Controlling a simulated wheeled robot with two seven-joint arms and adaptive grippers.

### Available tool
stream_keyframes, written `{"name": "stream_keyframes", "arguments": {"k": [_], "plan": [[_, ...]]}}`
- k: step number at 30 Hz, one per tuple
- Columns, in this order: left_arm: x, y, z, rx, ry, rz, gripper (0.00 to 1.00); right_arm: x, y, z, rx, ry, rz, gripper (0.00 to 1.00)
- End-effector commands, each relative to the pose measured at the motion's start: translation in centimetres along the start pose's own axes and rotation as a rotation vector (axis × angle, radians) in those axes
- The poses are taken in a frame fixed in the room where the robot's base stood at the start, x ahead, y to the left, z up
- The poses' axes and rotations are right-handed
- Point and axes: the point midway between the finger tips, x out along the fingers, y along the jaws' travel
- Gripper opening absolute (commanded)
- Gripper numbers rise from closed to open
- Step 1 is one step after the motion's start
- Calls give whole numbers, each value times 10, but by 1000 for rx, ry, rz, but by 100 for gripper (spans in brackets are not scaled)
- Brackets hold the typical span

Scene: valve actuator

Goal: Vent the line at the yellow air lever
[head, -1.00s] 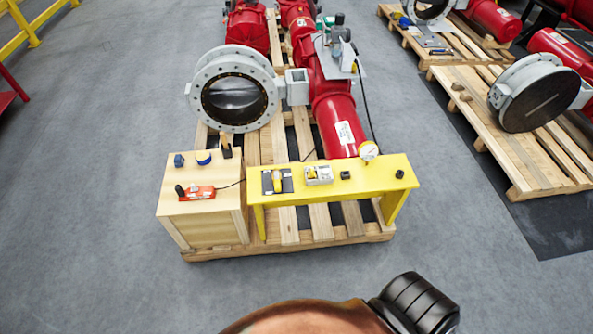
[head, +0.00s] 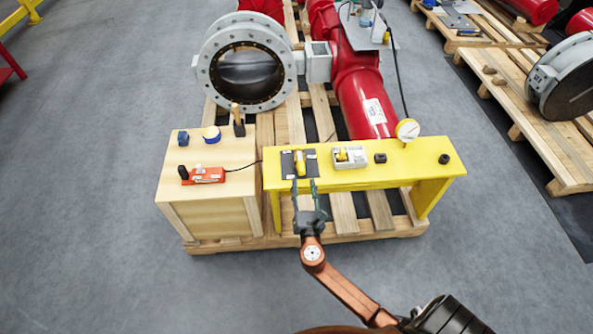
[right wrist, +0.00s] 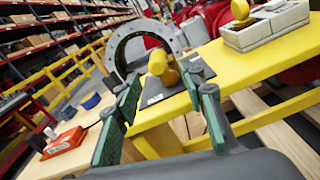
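The yellow air lever (head: 299,162) sits on a dark plate (head: 287,168) at the left end of the yellow bench (head: 399,169). In the right wrist view the lever (right wrist: 163,68) shows ahead, between and beyond the fingertips. My right gripper (head: 304,186) is at the bench's front edge, just short of the lever, its two fingers apart with nothing between them. The wrist view shows the same open gripper (right wrist: 165,103) with green finger pads. It does not appear to touch the lever. My left gripper is not in view.
A grey tray with a yellow piece (head: 349,157), black knobs (head: 380,158) and a gauge (head: 407,129) are right of the lever. A wooden box (head: 173,182) at left carries an orange device (head: 207,175). A large flanged valve (head: 201,75) and red actuator stand behind.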

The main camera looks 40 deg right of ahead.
Motion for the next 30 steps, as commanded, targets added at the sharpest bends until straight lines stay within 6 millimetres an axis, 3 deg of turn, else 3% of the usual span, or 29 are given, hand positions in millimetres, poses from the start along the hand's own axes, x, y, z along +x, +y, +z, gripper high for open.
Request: {"name": "stream_keyframes", "arguments": {"k": [15,27,30], "plan": [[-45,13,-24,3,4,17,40,68,2,2,-7,-8,2,38],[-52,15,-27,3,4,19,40,76,2,4,-5,-7,2,38],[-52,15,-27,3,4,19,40,76,2,4,-5,-7,2,31]]}}
